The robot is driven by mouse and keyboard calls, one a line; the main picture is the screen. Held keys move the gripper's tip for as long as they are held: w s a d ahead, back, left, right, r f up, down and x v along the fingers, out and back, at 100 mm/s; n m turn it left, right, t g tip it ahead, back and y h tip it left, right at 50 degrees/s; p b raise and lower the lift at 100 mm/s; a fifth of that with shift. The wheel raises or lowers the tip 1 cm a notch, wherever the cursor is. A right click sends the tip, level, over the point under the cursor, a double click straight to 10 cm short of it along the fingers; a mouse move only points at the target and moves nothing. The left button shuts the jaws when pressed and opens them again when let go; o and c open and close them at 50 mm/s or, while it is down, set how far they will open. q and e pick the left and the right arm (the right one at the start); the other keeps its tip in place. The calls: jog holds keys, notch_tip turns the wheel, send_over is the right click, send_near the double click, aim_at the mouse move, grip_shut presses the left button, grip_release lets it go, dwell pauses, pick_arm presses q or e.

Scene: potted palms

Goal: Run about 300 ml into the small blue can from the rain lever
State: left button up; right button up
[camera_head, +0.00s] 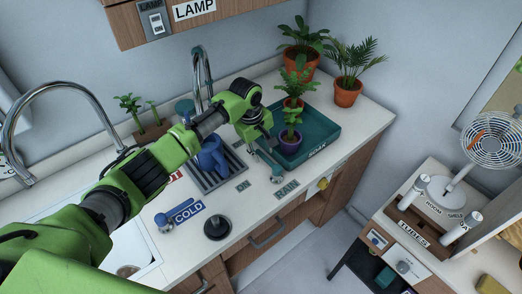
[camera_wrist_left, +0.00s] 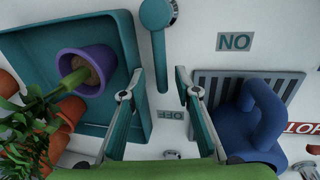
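The rain lever (camera_head: 277,179) sits on the counter beside the RAIN label (camera_head: 287,188). In the left wrist view the teal lever (camera_wrist_left: 159,60) points toward the OFF label (camera_wrist_left: 170,115); the ON label (camera_wrist_left: 235,41) is to its side. My left gripper (camera_head: 266,155) is above the lever. In the wrist view its fingers (camera_wrist_left: 158,92) are open on either side of the lever's end, with gaps. The small blue can (camera_head: 210,158) stands on a slatted drain grate (camera_head: 222,180), near the curved metal spout (camera_head: 203,65). It also shows in the wrist view (camera_wrist_left: 250,118). Its inside is not clear.
A teal tray (camera_head: 325,130) marked SOAK holds a purple pot (camera_head: 290,146) close beside the gripper. Potted palms (camera_head: 347,92) stand behind. A blue lever (camera_head: 165,222) with a COLD label and a dark round knob (camera_head: 217,228) are on the counter's front.

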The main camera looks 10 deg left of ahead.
pick_arm(q)
notch_tip(320, 180, up, 12)
jog(key=s+a, duration=0.1)
jog(key=shift+s+a+f, duration=0.15)
jog(key=shift+s+a, duration=0.1)
jog(key=shift+s, duration=0.15)
dwell(1.1)
